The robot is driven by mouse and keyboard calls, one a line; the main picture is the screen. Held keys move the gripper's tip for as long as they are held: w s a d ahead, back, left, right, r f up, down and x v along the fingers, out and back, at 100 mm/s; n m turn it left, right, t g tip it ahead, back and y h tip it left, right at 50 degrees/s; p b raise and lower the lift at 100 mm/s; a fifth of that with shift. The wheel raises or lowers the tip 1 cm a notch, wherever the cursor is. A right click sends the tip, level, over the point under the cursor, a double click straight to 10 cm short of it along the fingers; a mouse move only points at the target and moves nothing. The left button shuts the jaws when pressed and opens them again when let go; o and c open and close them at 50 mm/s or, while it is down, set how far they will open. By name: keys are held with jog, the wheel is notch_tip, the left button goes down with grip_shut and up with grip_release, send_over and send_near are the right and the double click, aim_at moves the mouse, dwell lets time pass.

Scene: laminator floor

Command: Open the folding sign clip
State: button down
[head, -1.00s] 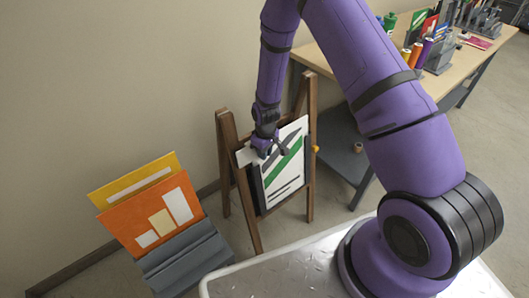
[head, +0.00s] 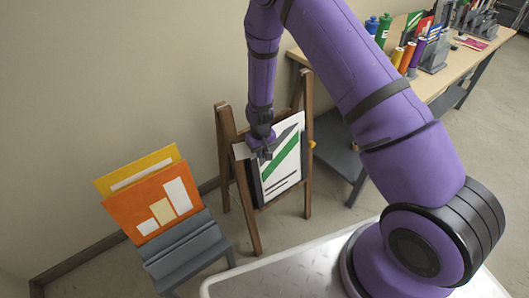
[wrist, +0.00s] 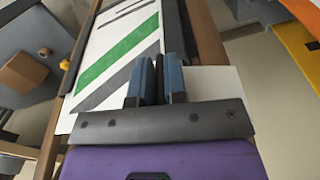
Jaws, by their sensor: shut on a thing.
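The sign, a white sheet with green and grey stripes (head: 281,165), stands in a wooden easel; it also shows in the wrist view (wrist: 118,48). A dark clip bar (head: 256,188) runs along its left edge; in the wrist view this bar (wrist: 173,22) is right of the sheet and runs down to my fingers. My gripper (head: 262,148) is at the upper left of the sign. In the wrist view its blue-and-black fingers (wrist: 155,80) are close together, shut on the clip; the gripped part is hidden. A white flat piece (wrist: 213,83) lies beside the fingers.
A grey stand with orange and yellow boards (head: 154,207) is left of the easel (head: 226,150). A workbench (head: 420,80) with bottles and racks is at the back right. Floor shows between the easel and stand.

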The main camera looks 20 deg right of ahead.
jog(key=s+a+m+h, duration=0.1)
jog(key=s+a+m, duration=0.1)
jog(key=a+m, duration=0.4)
jog(key=s+a+m+g+h, duration=0.1)
jog(key=s+a+m, duration=0.1)
jog(key=a+m, duration=0.4)
jog(key=shift+s+r+m, duration=0.15)
jog(key=shift+s+m, duration=0.1)
jog(key=shift+m, duration=0.65)
jog(key=shift+a, duration=0.15)
jog(key=c, duration=1.5)
grip_release()
jog(key=shift+w, duration=0.1)
jog(key=v, duration=1)
jog(key=shift+r, duration=0.4)
